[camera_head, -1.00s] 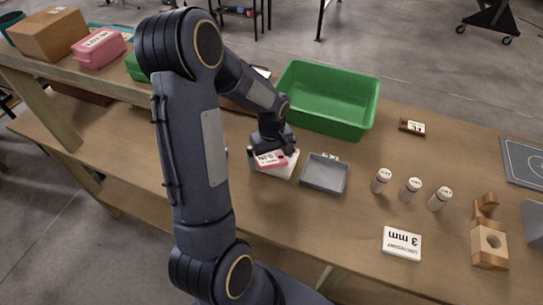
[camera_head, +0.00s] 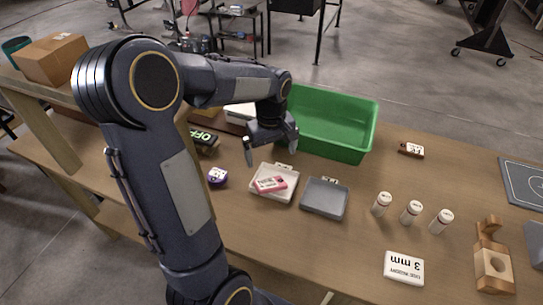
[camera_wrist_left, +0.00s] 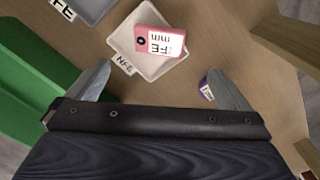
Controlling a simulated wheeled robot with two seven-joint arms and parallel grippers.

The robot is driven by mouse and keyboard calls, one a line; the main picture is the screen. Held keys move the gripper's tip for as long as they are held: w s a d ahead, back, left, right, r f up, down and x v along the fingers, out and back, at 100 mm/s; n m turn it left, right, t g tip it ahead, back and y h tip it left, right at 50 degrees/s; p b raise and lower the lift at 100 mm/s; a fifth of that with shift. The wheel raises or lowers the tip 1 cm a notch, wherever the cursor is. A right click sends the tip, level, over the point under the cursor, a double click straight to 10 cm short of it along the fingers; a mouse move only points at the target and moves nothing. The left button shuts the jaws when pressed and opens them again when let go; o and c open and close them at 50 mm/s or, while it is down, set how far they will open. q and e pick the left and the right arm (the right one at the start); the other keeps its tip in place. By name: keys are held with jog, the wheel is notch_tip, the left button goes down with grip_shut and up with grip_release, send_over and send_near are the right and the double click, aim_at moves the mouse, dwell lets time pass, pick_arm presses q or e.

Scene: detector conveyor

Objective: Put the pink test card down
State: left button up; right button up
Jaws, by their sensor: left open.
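The pink test card (camera_head: 271,184) has a white label and lies in the white tray (camera_head: 286,196), tilted across it. My left gripper (camera_head: 270,150) is open and empty, above and just behind the white tray. Its two fingers stand wide apart in the left wrist view (camera_wrist_left: 168,85), with the card beyond them. My right gripper is not in view.
A grey tray (camera_head: 325,198) sits right of the white tray. A green bin (camera_head: 335,125) stands close behind my gripper. A purple roll (camera_head: 217,176) lies to the left.

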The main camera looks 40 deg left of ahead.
pick_arm(q)
jog(key=s+d+r+m+t+h, duration=0.2)
jog(key=s+d+m, duration=0.3)
jog(key=s+d, duration=0.2)
jog(key=s+d+r+m+t+h, duration=0.1)
jog(key=s+d+r+m+t, duration=0.2)
jog(key=s+d+m, duration=0.2)
jog(key=s+d, duration=0.2)
jog(key=s, duration=0.2)
jog(key=shift+s+d+r+m+t+h, duration=0.15)
jog(key=shift+s+d+m+t+h, duration=0.15)
jog(key=shift+m+h, duration=0.1)
jog(key=shift+a, duration=0.1)
